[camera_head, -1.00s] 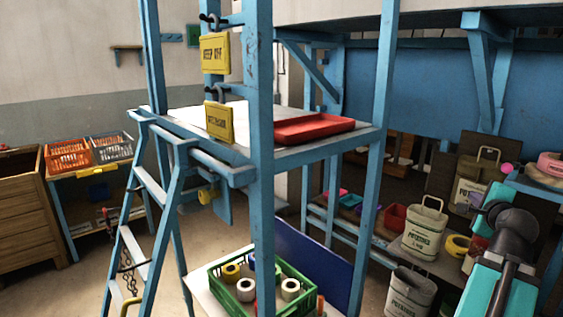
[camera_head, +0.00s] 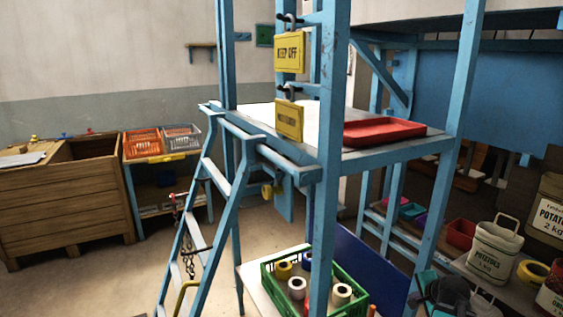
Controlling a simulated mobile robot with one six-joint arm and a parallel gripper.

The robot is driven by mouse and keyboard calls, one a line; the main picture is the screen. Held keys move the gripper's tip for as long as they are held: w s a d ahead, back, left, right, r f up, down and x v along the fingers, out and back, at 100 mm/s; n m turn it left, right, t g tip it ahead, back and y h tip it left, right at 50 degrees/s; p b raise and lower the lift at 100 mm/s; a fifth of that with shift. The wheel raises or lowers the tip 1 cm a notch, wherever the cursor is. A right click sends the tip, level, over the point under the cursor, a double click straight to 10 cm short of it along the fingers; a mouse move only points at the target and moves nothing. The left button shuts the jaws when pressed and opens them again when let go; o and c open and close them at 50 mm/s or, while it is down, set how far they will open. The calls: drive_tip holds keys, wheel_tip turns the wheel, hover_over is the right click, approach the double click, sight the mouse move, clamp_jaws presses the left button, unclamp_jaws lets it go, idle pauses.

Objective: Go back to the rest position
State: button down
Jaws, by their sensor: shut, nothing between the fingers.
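Part of my arm, dark with some teal, shows at the bottom right of the head view, in front of the lower shelves. My gripper is not in view, so its fingers cannot be seen.
A blue frame with a ladder (camera_head: 209,200) stands in the middle. It bears a red tray (camera_head: 384,132); a green crate (camera_head: 352,304) of rolls stands low. A wooden chest (camera_head: 66,214) and orange basket (camera_head: 142,143) stand left. Bare floor lies between chest and ladder.

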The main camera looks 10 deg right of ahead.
drive_tip(key=s+a+f+n+g+y, duration=0.25)
drive_tip(key=a+f+n, duration=0.25)
drive_tip(key=a+f, duration=0.75)
drive_tip(key=s+a+f+n+g+y, duration=0.1)
drive_tip(key=s+a+f+n+g, duration=0.3)
drive_tip(key=a+f, duration=0.85)
drive_tip(key=s+a+f+n+g+h, duration=0.1)
drive_tip(key=s+a+f+n+g, duration=0.2)
drive_tip(key=s, duration=0.8)
drive_tip(key=s+a+f+n+g, duration=0.3)
drive_tip(key=s+a+f+n, duration=0.4)
drive_tip(key=s+a+f, duration=0.3)
drive_tip(key=shift+s+a+g+h, duration=0.35)
drive_tip(key=shift+s+a, duration=0.25)
drive_tip(key=shift+a, duration=0.15)
